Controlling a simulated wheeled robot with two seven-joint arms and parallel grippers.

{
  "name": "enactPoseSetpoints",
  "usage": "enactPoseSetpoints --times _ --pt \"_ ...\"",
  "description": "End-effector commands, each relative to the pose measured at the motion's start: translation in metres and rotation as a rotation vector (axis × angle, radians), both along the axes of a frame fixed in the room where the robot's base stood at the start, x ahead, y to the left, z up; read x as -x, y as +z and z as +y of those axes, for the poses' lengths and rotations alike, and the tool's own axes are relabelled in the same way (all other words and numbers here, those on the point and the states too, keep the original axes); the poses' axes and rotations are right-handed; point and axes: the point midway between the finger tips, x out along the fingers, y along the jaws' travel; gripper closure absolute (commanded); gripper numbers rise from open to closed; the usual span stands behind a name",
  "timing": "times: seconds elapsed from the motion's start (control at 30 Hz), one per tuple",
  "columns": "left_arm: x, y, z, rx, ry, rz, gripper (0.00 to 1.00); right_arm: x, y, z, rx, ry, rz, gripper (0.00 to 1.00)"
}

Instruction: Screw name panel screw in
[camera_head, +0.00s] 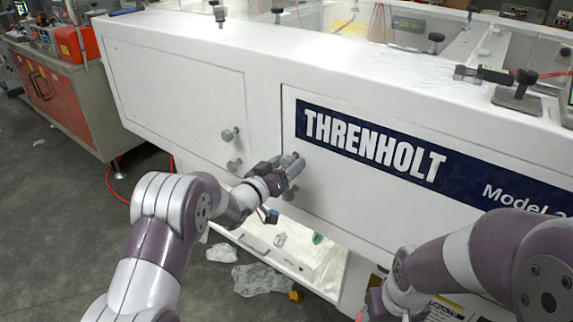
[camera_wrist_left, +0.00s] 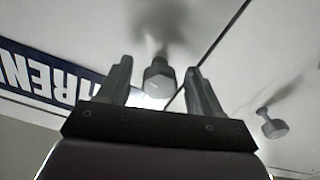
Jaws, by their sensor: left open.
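The name panel (camera_head: 390,185) is a white door-like panel with a navy strip reading THRENHOLT on the machine's front. My left gripper (camera_head: 293,166) is at the panel's left edge. In the left wrist view my left gripper (camera_wrist_left: 160,84) is open, with one finger on each side of a grey screw knob (camera_wrist_left: 158,74). The fingers appear apart from the knob. The screw's tip is hidden behind its head. A second grey knob (camera_wrist_left: 272,126) stands to the right in the wrist view. My right arm is at the lower right; its fingers are out of view.
Two knobs (camera_head: 230,134) stand on the neighbouring panel (camera_head: 180,90) to the left. A lower opening holds a tray with loose plastic (camera_head: 258,279) nearby. A red cabinet (camera_head: 58,100) stands at the left. The grey floor (camera_head: 60,230) is mostly clear.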

Motion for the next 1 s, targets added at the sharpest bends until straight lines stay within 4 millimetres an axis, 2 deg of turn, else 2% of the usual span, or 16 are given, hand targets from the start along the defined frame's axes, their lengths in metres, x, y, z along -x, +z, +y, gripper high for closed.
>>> enactPoseSetpoints --times 0.27,0.3,0.43,0.47,0.77,1.0 --pt "-0.003 0.000 -0.003 0.001 0.000 -0.001 0.35 0.000 0.000 0.000 0.000 0.000 0.000 0.39" --pt "-0.003 0.000 -0.003 0.001 0.000 -0.001 0.42 0.000 0.000 0.000 0.000 0.000 0.000 0.39" --pt "-0.003 0.000 -0.003 0.000 0.000 -0.001 0.84 0.000 0.000 0.000 0.000 0.000 0.000 0.39" --pt "-0.003 0.000 -0.003 -0.001 0.000 -0.001 0.90 0.000 0.000 0.000 0.000 0.000 0.000 0.39" --pt "-0.003 -0.001 -0.002 -0.021 0.000 -0.015 0.90 0.000 -0.004 0.000 0.000 0.000 0.000 0.39" --pt "-0.004 -0.003 -0.002 -0.123 -0.001 -0.091 0.90 0.000 -0.017 0.000 0.000 0.000 0.000 0.39"
